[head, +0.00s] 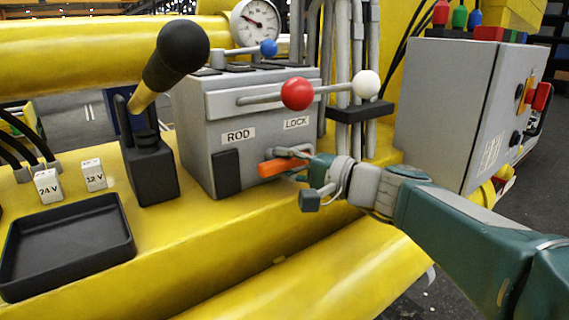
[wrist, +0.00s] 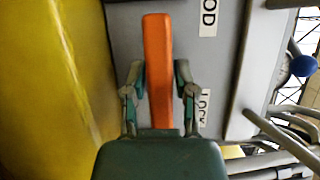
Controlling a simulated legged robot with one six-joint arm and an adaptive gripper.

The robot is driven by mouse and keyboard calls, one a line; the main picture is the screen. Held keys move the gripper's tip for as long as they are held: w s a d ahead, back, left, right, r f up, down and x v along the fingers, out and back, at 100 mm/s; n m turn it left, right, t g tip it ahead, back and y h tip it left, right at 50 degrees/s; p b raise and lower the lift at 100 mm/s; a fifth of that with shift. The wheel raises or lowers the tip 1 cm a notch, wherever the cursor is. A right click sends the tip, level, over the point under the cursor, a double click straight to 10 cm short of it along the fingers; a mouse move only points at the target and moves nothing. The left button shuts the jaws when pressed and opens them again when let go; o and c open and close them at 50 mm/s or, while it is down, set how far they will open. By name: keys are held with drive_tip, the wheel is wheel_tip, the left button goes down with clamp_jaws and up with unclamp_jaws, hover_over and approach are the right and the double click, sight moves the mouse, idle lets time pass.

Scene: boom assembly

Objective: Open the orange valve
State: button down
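The orange valve handle (head: 280,167) sticks out from the lower front of the grey control box, below the LOCK label. In the wrist view the orange handle (wrist: 158,70) runs upright through the middle of the picture. My gripper (head: 304,174) is at the handle, reaching in from the right. In the wrist view its two fingers (wrist: 159,88) stand on either side of the handle, with narrow gaps showing, so it looks open around the handle. The handle's lower end in that view is hidden by the gripper body.
The grey control box (head: 262,95) carries a red-ball lever (head: 297,94) and a white-ball lever (head: 367,84) above the handle. A black-knob lever (head: 180,55) and a black tray (head: 68,245) are at left. A grey cabinet (head: 446,105) stands at right.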

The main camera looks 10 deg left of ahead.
drive_tip(key=shift+f, duration=0.15)
drive_tip(key=n+h, duration=0.2)
drive_tip(key=n, duration=0.2)
drive_tip(key=n+h, duration=0.2)
drive_tip(key=n, duration=0.1)
drive_tip(key=shift+f+n+t, duration=0.1)
drive_tip(key=shift+n+t, duration=0.2)
drive_tip(key=n+t+h, duration=0.1)
drive_tip(key=n+h, duration=0.1)
drive_tip(key=n, duration=0.1)
drive_tip(key=shift+s+a+n, duration=0.1)
drive_tip(key=shift+n, duration=0.3)
drive_tip(key=shift+n+t+h, duration=0.5)
drive_tip(key=shift+n+t, duration=0.2)
drive_tip(key=shift+n, duration=0.3)
drive_tip(key=c, duration=0.5)
unclamp_jaws()
